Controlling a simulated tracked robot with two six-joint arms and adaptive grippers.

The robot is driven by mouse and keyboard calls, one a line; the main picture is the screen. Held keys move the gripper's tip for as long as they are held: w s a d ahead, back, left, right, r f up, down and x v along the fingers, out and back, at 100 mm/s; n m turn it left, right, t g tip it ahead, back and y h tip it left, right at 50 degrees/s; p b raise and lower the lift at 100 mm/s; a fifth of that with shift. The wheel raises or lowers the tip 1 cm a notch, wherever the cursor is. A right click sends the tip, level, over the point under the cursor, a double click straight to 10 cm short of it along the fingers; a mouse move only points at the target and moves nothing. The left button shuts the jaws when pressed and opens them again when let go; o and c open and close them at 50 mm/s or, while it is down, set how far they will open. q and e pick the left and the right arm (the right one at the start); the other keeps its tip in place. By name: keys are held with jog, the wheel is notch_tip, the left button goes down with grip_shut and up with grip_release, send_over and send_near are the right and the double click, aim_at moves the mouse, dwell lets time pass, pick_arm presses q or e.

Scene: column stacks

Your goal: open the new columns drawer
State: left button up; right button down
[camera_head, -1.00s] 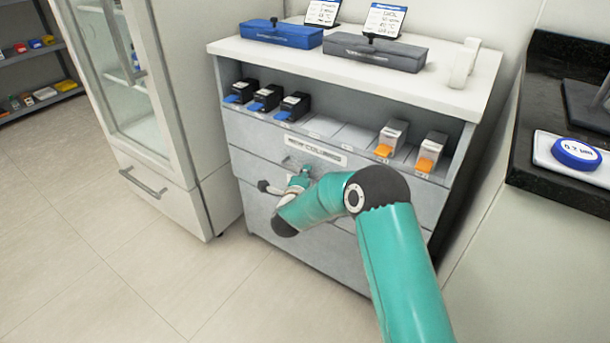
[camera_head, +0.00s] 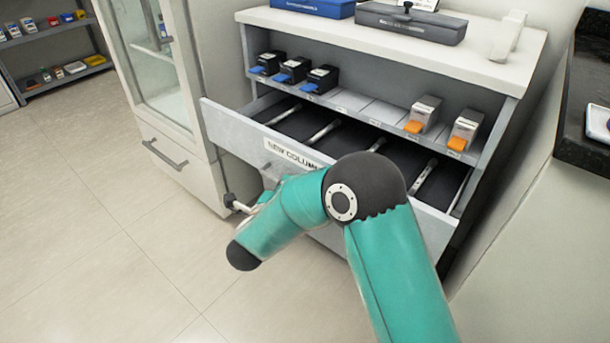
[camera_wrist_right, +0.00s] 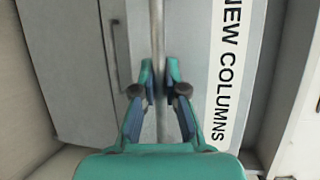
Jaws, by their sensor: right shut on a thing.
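The new columns drawer (camera_head: 228,128) stands pulled out from the grey cabinet, with its dark inside visible from above. Its front carries a white "NEW COLUMNS" label (camera_head: 290,153), which also shows in the right wrist view (camera_wrist_right: 229,70). In that wrist view, my right gripper (camera_wrist_right: 160,82) is shut on the drawer's bar handle (camera_wrist_right: 156,40), with one finger on each side. In the head view, my right arm hides most of the handle and part of the drawer front. My left gripper is in neither view.
Inside the drawer lie several slim light bars (camera_head: 322,133). Above it, a shelf holds black boxes with blue fronts (camera_head: 321,79) and boxes with orange fronts (camera_head: 465,130). A glass-door cabinet (camera_head: 150,60) stands close at left. Floor before the drawer is clear.

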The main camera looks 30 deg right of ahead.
jog(key=s+a+b, duration=0.1)
jog(key=s+a, duration=0.4)
jog(key=a, duration=0.6)
jog(key=shift+a+f+b, duration=0.2)
jog(key=shift+a+b, duration=0.05)
jog(key=shift+b, duration=0.05)
jog(key=c, duration=1.2)
grip_release()
jog(key=shift+w, duration=0.1)
jog(key=shift+r, duration=0.15)
